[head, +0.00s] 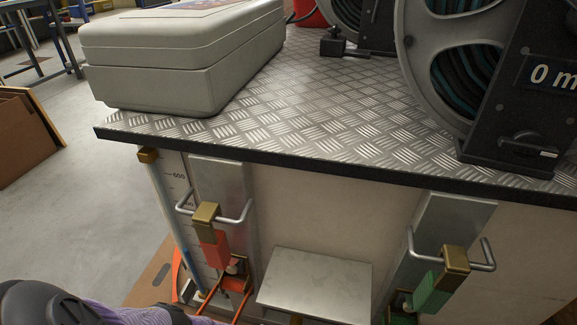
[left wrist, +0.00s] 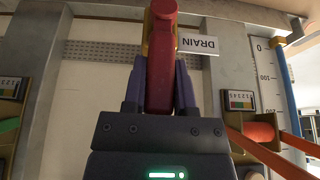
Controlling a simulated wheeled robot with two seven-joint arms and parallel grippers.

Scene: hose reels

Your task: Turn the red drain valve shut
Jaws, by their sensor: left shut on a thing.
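The red drain valve handle (left wrist: 160,70) shows in the left wrist view, running up the picture beside a small brass part (left wrist: 145,45). The fingers of my left gripper (left wrist: 160,95) stand on both sides of it and are shut on it. A white DRAIN label (left wrist: 198,42), upside down in this view, is just right of the handle. In the head view only part of my left arm (head: 140,313) shows at the bottom left; its gripper and the handle are out of sight there. My right gripper is in neither view.
A tread-plate bench top (head: 300,110) carries a grey case (head: 185,55) and hose reels (head: 460,60). On the front are red (head: 214,250) and green (head: 433,290) parts hanging at metal brackets, a grey plate (head: 315,283) between them, and a level gauge (head: 168,205) at left.

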